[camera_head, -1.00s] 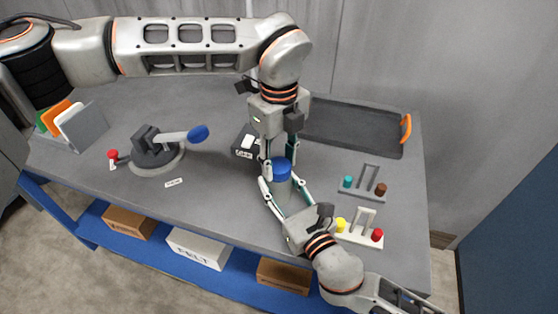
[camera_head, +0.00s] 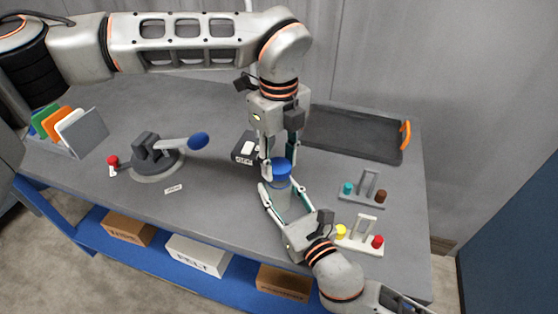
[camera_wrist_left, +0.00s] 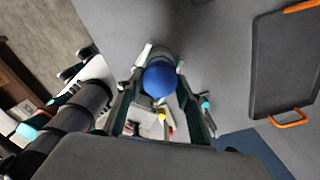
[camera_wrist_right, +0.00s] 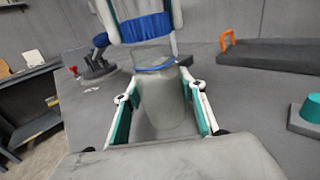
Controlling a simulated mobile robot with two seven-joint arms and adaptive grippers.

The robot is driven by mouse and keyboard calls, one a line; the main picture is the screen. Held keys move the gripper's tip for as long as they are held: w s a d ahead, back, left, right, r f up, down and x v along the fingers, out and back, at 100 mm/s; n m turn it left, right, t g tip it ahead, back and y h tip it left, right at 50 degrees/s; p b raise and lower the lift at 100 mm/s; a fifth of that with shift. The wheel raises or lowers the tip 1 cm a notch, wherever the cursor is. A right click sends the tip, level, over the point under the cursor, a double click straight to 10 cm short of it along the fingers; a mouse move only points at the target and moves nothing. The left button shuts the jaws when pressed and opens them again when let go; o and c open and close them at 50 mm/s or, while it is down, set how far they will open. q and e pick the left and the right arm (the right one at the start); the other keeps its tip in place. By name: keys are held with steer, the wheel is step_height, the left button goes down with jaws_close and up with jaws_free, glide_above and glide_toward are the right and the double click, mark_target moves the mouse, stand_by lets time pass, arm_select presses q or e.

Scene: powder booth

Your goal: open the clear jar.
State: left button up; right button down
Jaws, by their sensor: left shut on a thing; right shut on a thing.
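The clear jar (camera_wrist_right: 164,105) stands upright on the grey table, between the fingers of my right gripper (camera_wrist_right: 164,98), which is shut on its body. Its blue lid (camera_head: 281,169) is between the fingers of my left gripper (camera_head: 279,162), which is shut on it from above. The lid also shows in the left wrist view (camera_wrist_left: 160,79). In the right wrist view the lid's blue band (camera_wrist_right: 146,28) is above a thin blue ring at the jar's top, with a see-through gap between.
A black box (camera_head: 245,148) is close behind the left gripper. A dark tray (camera_head: 350,134) with orange handles lies at the back right. Peg stands (camera_head: 361,199) are right of the jar. A lever device (camera_head: 158,160) with a blue knob is at the left.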

mark_target(279, 165)
arm_select(q)
steer(key=shift+r, duration=2)
arm_select(e)
steer(key=c, duration=1.2)
jaws_free()
steer(key=shift+o, duration=0.2)
steer(key=shift+s, duration=0.1)
